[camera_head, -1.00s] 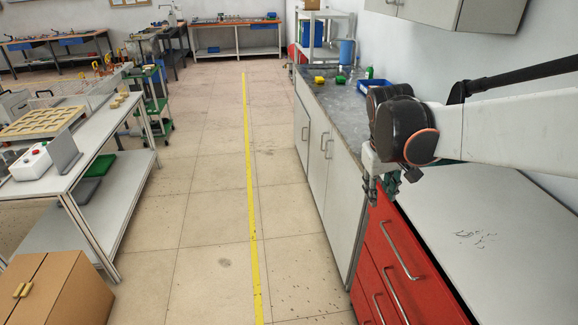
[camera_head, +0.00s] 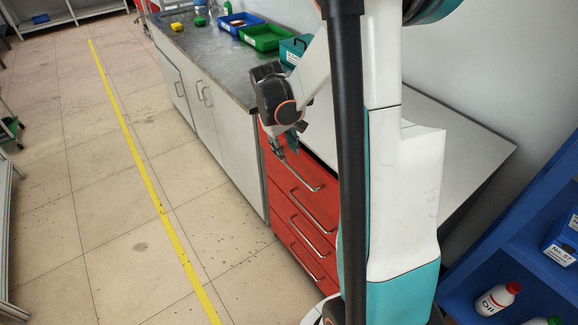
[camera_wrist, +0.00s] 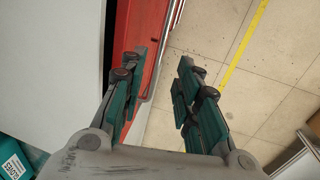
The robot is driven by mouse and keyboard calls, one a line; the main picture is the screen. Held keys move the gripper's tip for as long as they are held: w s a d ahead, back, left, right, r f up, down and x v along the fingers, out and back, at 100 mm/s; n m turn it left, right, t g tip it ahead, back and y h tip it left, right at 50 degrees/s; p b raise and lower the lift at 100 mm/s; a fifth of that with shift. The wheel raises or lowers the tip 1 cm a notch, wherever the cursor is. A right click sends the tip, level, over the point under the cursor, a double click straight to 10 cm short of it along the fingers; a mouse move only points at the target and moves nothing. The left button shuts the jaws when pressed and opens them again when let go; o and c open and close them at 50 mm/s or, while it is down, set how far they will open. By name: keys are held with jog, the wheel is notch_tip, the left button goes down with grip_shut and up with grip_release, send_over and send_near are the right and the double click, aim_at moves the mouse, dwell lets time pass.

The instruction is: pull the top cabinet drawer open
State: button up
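The red cabinet (camera_head: 283,190) has several drawers with silver bar handles, and its fronts look flush. The top drawer handle (camera_head: 312,187) shows just below and right of my gripper (camera_head: 288,149) in the head view. In the wrist view my gripper (camera_wrist: 160,66) is open, with its two green-padded fingers apart. The red front (camera_wrist: 143,55) lies behind the left finger. A silver handle bar (camera_wrist: 157,68) runs through the gap between the fingers, nearer the left one. I cannot tell whether any finger touches it.
A grey worktop (camera_head: 205,55) with bins stands left of the red cabinet, over white cupboards (camera_head: 205,110). A blue shelf (camera_head: 510,235) with bottles is at the right. The tiled floor (camera_head: 110,200) in front of the drawers is clear.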

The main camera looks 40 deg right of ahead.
aim_at(291, 167)
jog(key=f+b, duration=0.1)
jog(key=f, duration=0.2)
jog(key=d+f+b, duration=0.1)
jog(key=f, duration=0.3)
jog(key=shift+d+f, duration=0.1)
jog(key=shift+d, duration=0.1)
jog(key=shift+c, duration=0.2)
grip_shut()
